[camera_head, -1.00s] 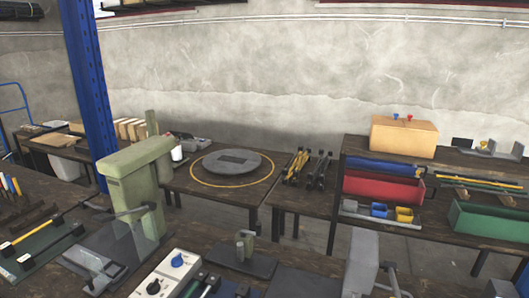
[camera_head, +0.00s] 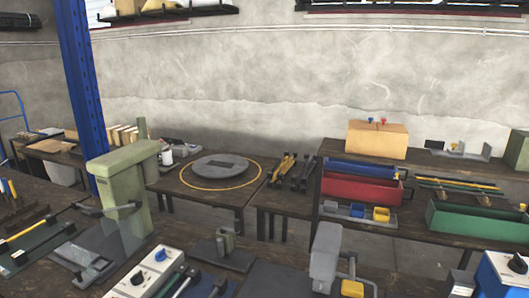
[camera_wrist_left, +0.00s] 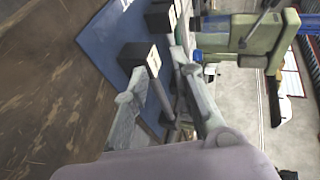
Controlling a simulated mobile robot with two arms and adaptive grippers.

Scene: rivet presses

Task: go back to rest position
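My left gripper (camera_wrist_left: 157,68) shows in the left wrist view with its two grey fingers apart. Between and beyond the fingers are a black block (camera_wrist_left: 136,57) with a pale face and a grey rod, over a blue board (camera_wrist_left: 98,38). I see nothing clamped between the fingers, and cannot judge the distance to the rod. A pale green press (camera_wrist_left: 238,36) stands at the upper right of that view. Neither gripper shows in the head view. My right gripper is in no view.
In the head view, a green press (camera_head: 128,185) stands on the left bench, and a grey press (camera_head: 326,258) at front centre. A control box (camera_head: 143,276) is near the front edge. Behind are a round plate (camera_head: 220,167), a red bin (camera_head: 361,188) and a green bin (camera_head: 478,222).

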